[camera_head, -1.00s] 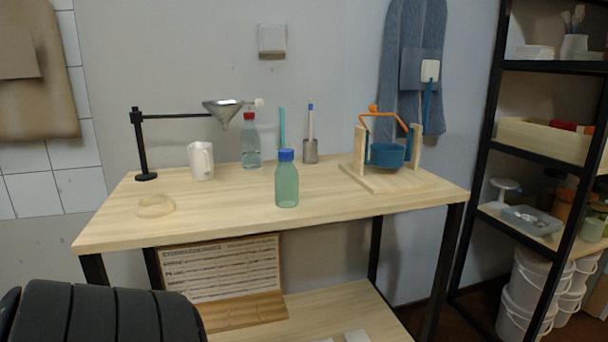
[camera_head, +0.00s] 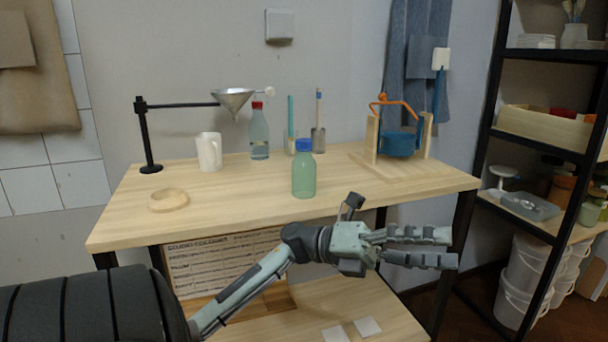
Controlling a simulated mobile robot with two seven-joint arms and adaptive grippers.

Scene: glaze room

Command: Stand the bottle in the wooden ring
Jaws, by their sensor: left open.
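A green translucent bottle with a blue cap (camera_head: 304,172) stands upright near the front middle of the table (camera_head: 240,208). The wooden ring (camera_head: 168,207) lies flat on the table at the front left, with nothing in it. A second, clear bottle with a red cap (camera_head: 259,135) stands further back. My left gripper (camera_head: 452,248) is in front of the table's front edge, to the right of and nearer than the green bottle. Its fingers are apart and point right, with nothing between them. My right gripper is not in view.
A black stand (camera_head: 148,140) holds a metal funnel (camera_head: 233,98) above the table. A white mug (camera_head: 209,152) and a pen holder (camera_head: 318,141) stand behind. A wooden frame (camera_head: 371,140) with a blue pot (camera_head: 399,144) is at the right. Table between ring and green bottle is clear.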

